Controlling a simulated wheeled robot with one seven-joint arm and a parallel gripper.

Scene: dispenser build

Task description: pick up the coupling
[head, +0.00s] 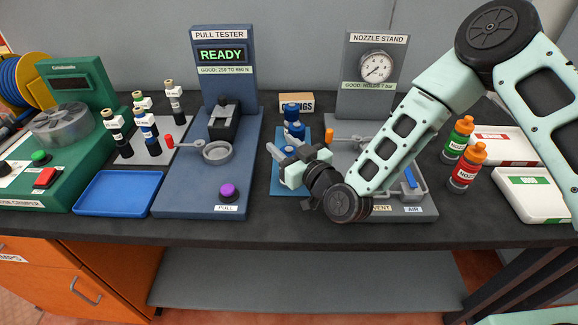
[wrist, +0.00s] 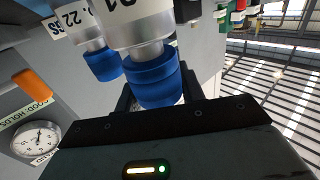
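In the wrist view a coupling (wrist: 152,78), with a silver body, a blue ring at its near end and a white label, lies between the two dark fingers of my gripper (wrist: 160,95). A second blue-and-silver coupling (wrist: 100,58) with a white label is just to its left. In the head view my gripper (head: 290,158) is low over the blue mat (head: 277,184). A blue-topped coupling (head: 292,112) stands behind it. The fingers look apart, with a small light gap beside the coupling; the contact is partly hidden.
The pull tester (head: 225,85) stands left and the nozzle stand (head: 370,75) right, with an orange lever (head: 330,134) nearby. A small labelled box (head: 296,100) is behind. Red and green bottles (head: 466,165) stand farther right. The blue tray (head: 118,192) is empty.

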